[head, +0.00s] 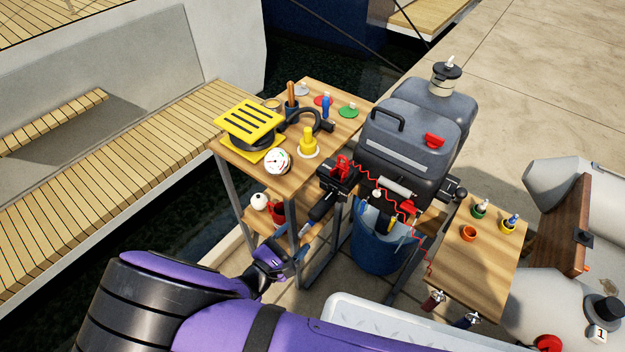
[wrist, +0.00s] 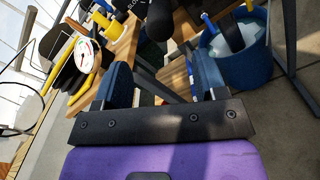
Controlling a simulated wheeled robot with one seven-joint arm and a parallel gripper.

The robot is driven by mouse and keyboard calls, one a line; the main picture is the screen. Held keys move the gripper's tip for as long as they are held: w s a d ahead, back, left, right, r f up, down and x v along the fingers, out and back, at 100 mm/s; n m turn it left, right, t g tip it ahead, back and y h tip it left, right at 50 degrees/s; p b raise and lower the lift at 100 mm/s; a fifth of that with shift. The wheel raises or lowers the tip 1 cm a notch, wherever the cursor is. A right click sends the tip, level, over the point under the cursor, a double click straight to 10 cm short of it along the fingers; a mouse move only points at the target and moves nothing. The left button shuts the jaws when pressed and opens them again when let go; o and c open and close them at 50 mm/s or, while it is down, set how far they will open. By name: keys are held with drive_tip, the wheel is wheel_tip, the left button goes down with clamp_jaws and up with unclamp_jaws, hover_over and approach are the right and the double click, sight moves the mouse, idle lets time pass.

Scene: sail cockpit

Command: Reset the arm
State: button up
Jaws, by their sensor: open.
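My gripper (head: 283,259) hangs low in front of the left wooden table, beside its metal legs, in the head view. The purple and black arm reaches to it from the bottom left. In the wrist view the two blue fingers of my gripper (wrist: 161,72) stand apart with nothing between them. A table leg and a lower wooden shelf show beyond the fingers. I cannot tell how far they are from the fingertips.
The left table (head: 236,158) carries a yellow slotted block (head: 250,120), a round gauge (head: 278,161) and several small items. A blue bucket (head: 372,250) stands right of my gripper. A small right table (head: 490,262) and a white ribbed lid (head: 365,325) are nearby.

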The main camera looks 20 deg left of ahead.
drive_tip(key=w+d+r+m+g+h, duration=0.2)
drive_tip(key=w+d+r+m+g, duration=0.5)
drive_tip(key=r, duration=0.5)
drive_tip(key=w+d+r+m+g+h, duration=0.2)
drive_tip(key=w+d+r+m+g, duration=0.3)
drive_tip(key=w+d+r, duration=0.5)
drive_tip(key=s+d+r+m+g+y, duration=0.35)
drive_tip(key=d+r+m, duration=0.25)
drive_tip(key=d+r, duration=0.95)
drive_tip(key=s+d+r+m+t+y, duration=0.2)
drive_tip(key=s+d+r+m+y, duration=0.1)
drive_tip(key=s+d+r, duration=0.3)
drive_tip(key=s+d+r+m+t+y, duration=0.1)
drive_tip(key=s+d+r+m+y, duration=0.2)
drive_tip(key=s+d, duration=0.7)
wheel_tip(320, 180, up, 4)
drive_tip(key=shift+s+f+m+t, duration=0.15)
drive_tip(key=shift+s+m+t, duration=0.2)
drive_tip(key=shift+s+m, duration=0.65)
